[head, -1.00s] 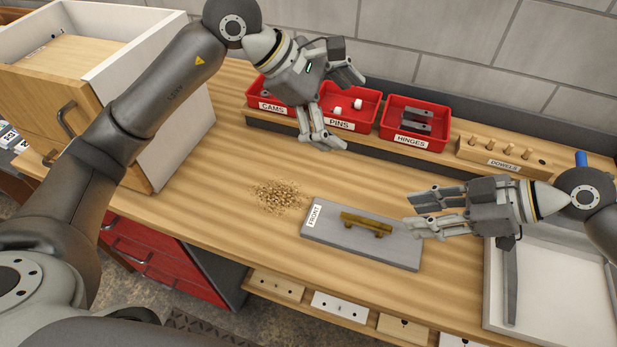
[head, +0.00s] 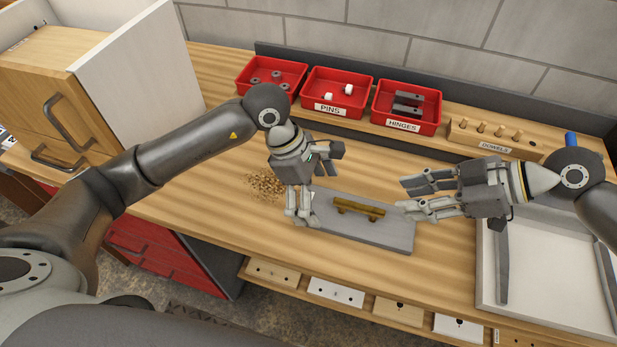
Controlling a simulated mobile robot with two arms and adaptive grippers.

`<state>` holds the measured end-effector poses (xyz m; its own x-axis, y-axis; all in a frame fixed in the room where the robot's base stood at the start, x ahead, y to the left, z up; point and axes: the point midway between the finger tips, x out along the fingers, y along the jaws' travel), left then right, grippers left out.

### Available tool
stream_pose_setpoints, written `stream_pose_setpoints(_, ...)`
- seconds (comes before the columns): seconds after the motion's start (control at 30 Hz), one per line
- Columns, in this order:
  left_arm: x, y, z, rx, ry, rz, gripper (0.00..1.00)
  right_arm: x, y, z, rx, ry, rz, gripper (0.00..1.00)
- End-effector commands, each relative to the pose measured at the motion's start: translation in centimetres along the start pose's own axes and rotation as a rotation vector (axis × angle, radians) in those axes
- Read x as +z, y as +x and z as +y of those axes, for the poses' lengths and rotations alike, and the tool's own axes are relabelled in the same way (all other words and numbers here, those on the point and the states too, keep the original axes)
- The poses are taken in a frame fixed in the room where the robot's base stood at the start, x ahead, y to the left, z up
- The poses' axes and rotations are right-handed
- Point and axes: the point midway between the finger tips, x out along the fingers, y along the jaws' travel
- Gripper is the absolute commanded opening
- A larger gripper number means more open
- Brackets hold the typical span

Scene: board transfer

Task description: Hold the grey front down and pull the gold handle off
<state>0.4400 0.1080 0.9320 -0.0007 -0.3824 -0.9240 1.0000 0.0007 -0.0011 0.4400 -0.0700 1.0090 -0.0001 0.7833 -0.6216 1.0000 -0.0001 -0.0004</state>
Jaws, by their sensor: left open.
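The grey front (head: 375,229) is a flat panel lying on the wooden bench in the head view. The gold handle (head: 358,208) is a short bar on top of it, near the panel's middle. My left gripper (head: 318,187) is open at the panel's left end, with its lower fingers over or beside that edge; I cannot tell whether they touch. It hides the panel's label. My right gripper (head: 406,196) is open and empty, pointing left, just right of the handle and above the panel's right end.
A pile of wood chips (head: 262,186) lies left of the panel. Red bins (head: 406,125) and a dowel block (head: 493,146) line the back. A white tray (head: 488,270) stands at the right and a wooden drawer cabinet (head: 60,110) at the left.

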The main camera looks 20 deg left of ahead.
Motion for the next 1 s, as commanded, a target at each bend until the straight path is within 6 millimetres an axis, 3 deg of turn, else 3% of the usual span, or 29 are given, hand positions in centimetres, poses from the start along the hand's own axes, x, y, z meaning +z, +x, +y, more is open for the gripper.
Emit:
stream_pose_setpoints(0.2,0.0,2.0,0.0,-0.001,0.0,-0.001,1.0,0.0,0.0,0.0,0.0,0.0,0.0,0.36)
stream_pose_setpoints(0.53,0.0,2.3,0.0,0.001,0.001,0.0,1.0,0.0,0.0,0.0,0.0,0.0,0.0,0.36)
stream_pose_setpoints(0.9,0.0,2.2,0.0,0.001,0.001,0.0,0.52,0.0,0.0,0.0,0.0,0.0,0.0,0.36)
stream_pose_setpoints(1.0,0.0,2.2,0.0,0.001,0.001,0.0,0.52,0.0,0.1,0.0,-0.001,0.0,0.001,0.3)
